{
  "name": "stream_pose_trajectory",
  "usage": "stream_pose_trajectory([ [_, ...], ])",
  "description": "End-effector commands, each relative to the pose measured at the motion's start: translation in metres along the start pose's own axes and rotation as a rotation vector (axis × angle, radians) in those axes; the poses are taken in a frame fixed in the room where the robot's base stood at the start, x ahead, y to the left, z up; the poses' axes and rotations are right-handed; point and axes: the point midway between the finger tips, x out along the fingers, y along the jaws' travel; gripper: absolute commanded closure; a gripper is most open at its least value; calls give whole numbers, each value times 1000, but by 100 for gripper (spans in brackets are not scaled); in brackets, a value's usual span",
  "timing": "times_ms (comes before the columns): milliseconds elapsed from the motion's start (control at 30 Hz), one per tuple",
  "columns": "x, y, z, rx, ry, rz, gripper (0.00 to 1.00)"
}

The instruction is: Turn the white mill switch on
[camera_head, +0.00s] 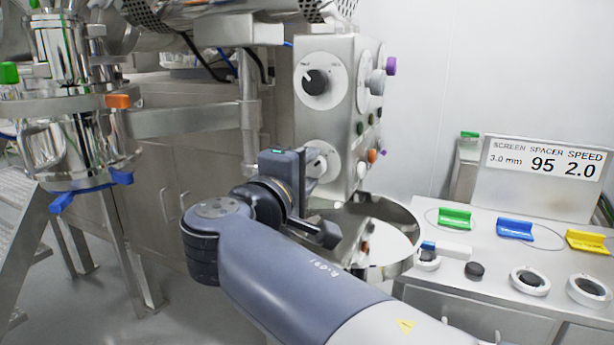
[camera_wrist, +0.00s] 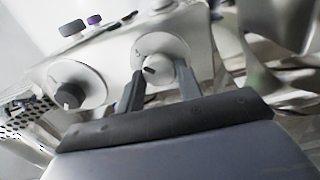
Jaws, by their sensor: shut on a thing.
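A steel control box (camera_head: 350,120) carries two round white switch plates on its front. The upper switch (camera_head: 316,80) has a black knob; its small lettering is too blurred to read. The lower white switch (camera_head: 328,155) is partly hidden behind my gripper (camera_head: 308,165). In the wrist view, the lower switch (camera_wrist: 163,52) has a dark pointer and sits between the fingers of my gripper (camera_wrist: 158,72), which is shut on it. The upper switch (camera_wrist: 72,92) stands to the left there, clear of the fingers. I cannot tell which plate is labelled mill.
A round steel bowl (camera_head: 400,262) sits beneath the control box, close to my arm. At right, a bench (camera_head: 470,250) holds green, blue and yellow pieces, several round parts and a sign (camera_head: 545,172). A steel vessel (camera_head: 70,100) stands at left.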

Motion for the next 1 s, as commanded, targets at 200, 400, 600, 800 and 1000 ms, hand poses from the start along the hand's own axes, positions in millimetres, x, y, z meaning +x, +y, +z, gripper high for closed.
stream_pose_trajectory([
  [200, 0, -1, 0, 4, -1, -3, 89],
  [400, 0, -1, 0, 3, -1, -3, 60],
  [600, 0, -1, 0, 2, 0, -2, 44],
  [800, 0, 0, 0, 2, 0, -1, 44],
  [1000, -12, 0, -1, 3, 4, -1, 44],
])
